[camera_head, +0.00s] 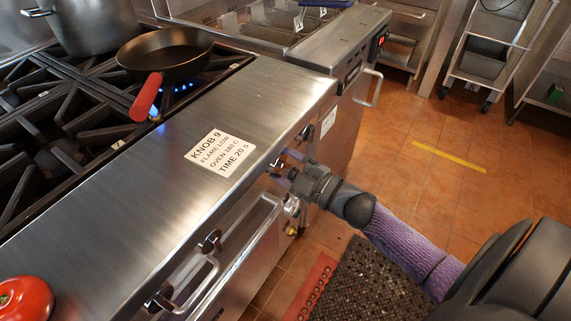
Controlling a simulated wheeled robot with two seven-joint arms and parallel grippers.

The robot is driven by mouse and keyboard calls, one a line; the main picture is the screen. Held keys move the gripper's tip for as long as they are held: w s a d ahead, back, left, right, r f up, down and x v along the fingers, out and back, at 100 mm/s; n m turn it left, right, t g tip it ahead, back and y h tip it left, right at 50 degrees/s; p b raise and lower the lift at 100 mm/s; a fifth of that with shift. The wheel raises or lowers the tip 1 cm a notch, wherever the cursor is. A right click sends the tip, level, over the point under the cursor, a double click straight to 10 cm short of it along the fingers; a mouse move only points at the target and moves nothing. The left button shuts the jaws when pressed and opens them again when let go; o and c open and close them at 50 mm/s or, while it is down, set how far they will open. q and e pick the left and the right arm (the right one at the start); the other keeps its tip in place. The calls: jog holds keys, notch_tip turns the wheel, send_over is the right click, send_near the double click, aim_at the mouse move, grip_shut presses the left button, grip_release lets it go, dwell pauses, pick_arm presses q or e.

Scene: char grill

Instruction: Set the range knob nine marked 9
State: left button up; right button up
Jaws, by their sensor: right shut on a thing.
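A white card (220,153) on the steel front ledge reads "KNOB 9, FLAME LOW, OVEN 180 C, TIME 20 S". My right gripper (284,168) reaches in from the lower right to the range's front panel just below the card. It is shut on a range knob (276,163), mostly hidden by the fingers; its marking and pointer cannot be read. Other knobs (210,241) and (158,299) sit along the front panel toward the lower left. My left gripper is not in view.
A black pan (166,52) with a red handle stands over a blue flame. A steel pot (92,25) stands behind it. A tomato (25,298) lies at the lower left. Oven handles (198,284) stick out below the knobs. A dark mat (365,285) covers part of the tiled floor.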

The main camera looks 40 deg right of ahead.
jog(key=o, duration=1.2)
jog(key=shift+s, duration=0.1)
jog(key=p+v, duration=0.2)
jog(key=v, duration=0.7)
jog(key=shift+s, duration=0.4)
jog(key=shift+d+f, duration=0.1)
